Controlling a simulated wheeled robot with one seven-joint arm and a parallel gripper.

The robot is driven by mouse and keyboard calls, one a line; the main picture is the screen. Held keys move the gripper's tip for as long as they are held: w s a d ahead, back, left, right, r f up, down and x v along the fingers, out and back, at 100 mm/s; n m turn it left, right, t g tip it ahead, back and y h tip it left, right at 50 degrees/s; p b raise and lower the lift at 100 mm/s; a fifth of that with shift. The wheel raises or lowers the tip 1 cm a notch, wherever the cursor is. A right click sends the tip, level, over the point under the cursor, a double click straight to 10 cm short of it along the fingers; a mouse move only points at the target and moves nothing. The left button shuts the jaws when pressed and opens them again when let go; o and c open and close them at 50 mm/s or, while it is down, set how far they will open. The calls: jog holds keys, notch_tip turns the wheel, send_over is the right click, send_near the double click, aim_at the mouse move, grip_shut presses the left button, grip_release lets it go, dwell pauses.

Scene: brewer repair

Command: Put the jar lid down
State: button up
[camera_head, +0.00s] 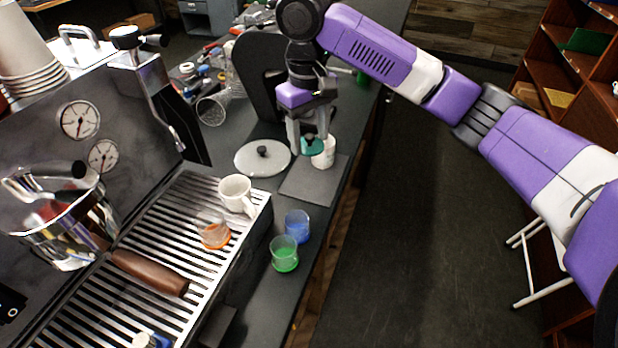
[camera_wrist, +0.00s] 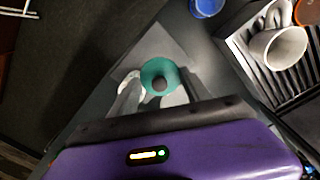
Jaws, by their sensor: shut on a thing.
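My gripper (camera_head: 308,143) points down over the counter, shut on the teal jar lid (camera_head: 313,149), which has a dark knob. In the wrist view the lid (camera_wrist: 150,68) sits between my two fingers. A white jar (camera_head: 328,158) stands right by the lid in the head view. The lid overlaps the jar there, and I cannot tell whether they touch. In the wrist view the lid hides most of what is below it.
A grey mat (camera_head: 308,185) lies in front of the jar. A round pale disc (camera_head: 255,163) with a black knob lies to the left. Blue (camera_head: 298,228) and green (camera_head: 284,256) cups stand near the counter edge. The espresso machine's drip tray (camera_head: 165,225) holds a white mug (camera_head: 234,192).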

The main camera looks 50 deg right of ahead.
aim_at(310, 185)
notch_tip(310, 185, down, 12)
jog(key=shift+f+p, duration=0.1)
jog(key=shift+p, duration=0.3)
jog(key=o, duration=1.3)
jog(key=r, duration=0.8)
jog(key=r+b, duration=0.1)
jog(key=r, duration=0.3)
jog(key=shift+a+r, duration=0.1)
jog(key=shift+a, duration=0.2)
